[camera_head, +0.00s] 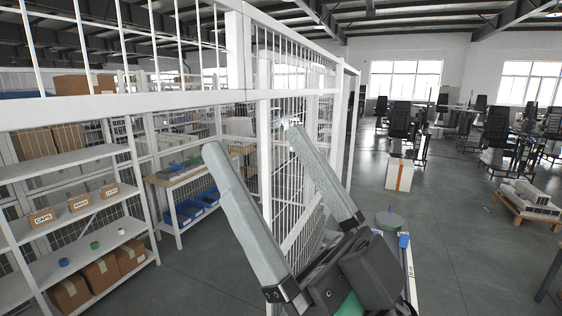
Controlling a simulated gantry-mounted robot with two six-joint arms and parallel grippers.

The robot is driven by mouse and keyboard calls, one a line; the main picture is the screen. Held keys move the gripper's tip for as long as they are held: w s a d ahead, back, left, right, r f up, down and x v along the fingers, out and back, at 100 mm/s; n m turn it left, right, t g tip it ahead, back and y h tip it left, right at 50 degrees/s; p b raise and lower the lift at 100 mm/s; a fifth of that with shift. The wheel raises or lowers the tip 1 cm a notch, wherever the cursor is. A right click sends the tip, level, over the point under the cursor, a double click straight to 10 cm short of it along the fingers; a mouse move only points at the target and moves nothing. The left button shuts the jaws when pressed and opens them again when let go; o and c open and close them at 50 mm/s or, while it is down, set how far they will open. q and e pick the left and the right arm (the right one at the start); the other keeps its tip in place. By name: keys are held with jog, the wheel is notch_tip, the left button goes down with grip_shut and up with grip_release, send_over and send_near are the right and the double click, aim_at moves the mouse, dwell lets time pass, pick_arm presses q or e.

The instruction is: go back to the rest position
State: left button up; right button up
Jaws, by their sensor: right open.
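My right gripper (268,178) is raised close to the camera in the middle of the head view. Its two long grey fingers point up and to the left and stand wide apart, with nothing between them. The black gripper body is at the lower middle and hides part of what lies behind it. My left gripper is not in view.
A white wire-mesh fence (248,80) runs behind the gripper. At left, a shelf (75,157) holds several boxes, and a workbench (165,180) has blue bins. A pallet (523,205) with white blocks lies at right.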

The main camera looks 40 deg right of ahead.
jog(key=shift+h, duration=0.4)
jog(key=shift+d+r+p, duration=0.2)
jog(key=shift+r+p, duration=1.2)
jog(key=shift+d+r+p, duration=0.15)
jog(key=shift+r+p, duration=1.2)
